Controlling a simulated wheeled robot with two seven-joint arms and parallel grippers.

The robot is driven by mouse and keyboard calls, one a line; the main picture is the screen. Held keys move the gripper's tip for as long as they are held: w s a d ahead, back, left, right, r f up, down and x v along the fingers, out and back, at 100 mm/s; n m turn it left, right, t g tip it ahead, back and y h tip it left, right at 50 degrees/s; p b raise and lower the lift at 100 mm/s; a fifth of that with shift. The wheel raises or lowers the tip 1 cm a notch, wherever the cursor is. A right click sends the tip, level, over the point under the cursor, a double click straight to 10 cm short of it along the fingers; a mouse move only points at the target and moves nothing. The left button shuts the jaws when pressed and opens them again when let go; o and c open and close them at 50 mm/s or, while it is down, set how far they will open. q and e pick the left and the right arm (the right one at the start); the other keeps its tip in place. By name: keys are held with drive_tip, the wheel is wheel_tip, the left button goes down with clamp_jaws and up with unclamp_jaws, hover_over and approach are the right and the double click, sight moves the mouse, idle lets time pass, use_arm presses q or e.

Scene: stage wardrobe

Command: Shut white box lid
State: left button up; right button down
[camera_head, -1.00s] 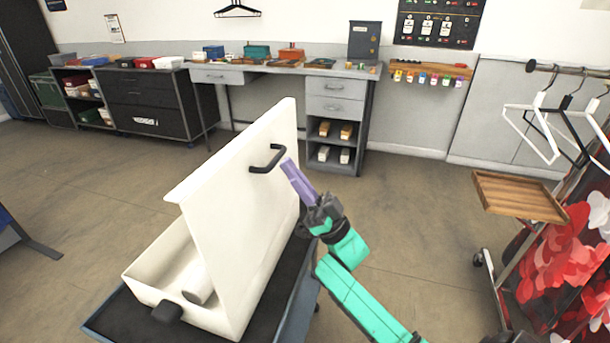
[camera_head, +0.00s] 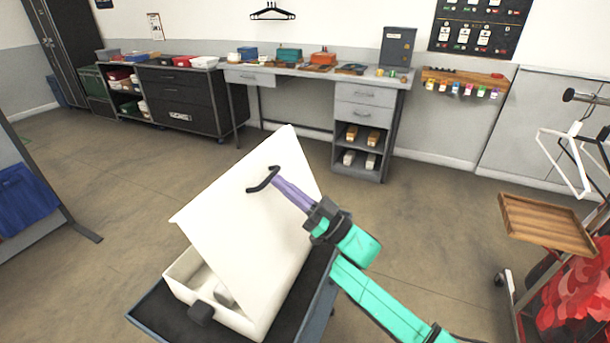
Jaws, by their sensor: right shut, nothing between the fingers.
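The white box (camera_head: 242,322) stands on a dark-topped cart. Its lid (camera_head: 245,220) is tilted partly open, leaning to the left over the box, with a gap at the front left. A pale object (camera_head: 222,294) shows partly inside the box, mostly hidden by the lid. My left gripper is not in view.
The dark cart top (camera_head: 165,318) shows around the box. A rolling rack with a wooden tray (camera_head: 545,224) and hangers stands at the right. A grey workbench (camera_head: 330,75) lines the back wall. Open floor lies between.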

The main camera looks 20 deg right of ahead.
sight(254, 183)
drive_tip(key=w+a+g+h+p, duration=0.1)
drive_tip(key=w+p, duration=0.1)
drive_tip(key=w+a+f+g+h+p, duration=0.1)
drive_tip(key=w+a+p, duration=0.1)
drive_tip(key=w+a+g+h+p, duration=0.1)
drive_tip(key=w+a+p, duration=0.1)
drive_tip(key=shift+a+f, duration=0.15)
drive_tip(key=shift+f, duration=0.1)
drive_tip(key=w+a+f+g+h+p, duration=0.1)
drive_tip(key=w+a+f+g+h, duration=0.1)
drive_tip(key=f, duration=0.4)
drive_tip(key=w+a+f+g+h+p, duration=0.1)
drive_tip(key=w+a+f+g, duration=0.1)
drive_tip(key=w+a+f, duration=0.2)
drive_tip(key=shift+w+a+f+g+h+p, duration=0.35)
drive_tip(key=shift+w+f, duration=0.25)
drive_tip(key=shift+f, duration=1)
drive_tip(key=shift+d, duration=0.1)
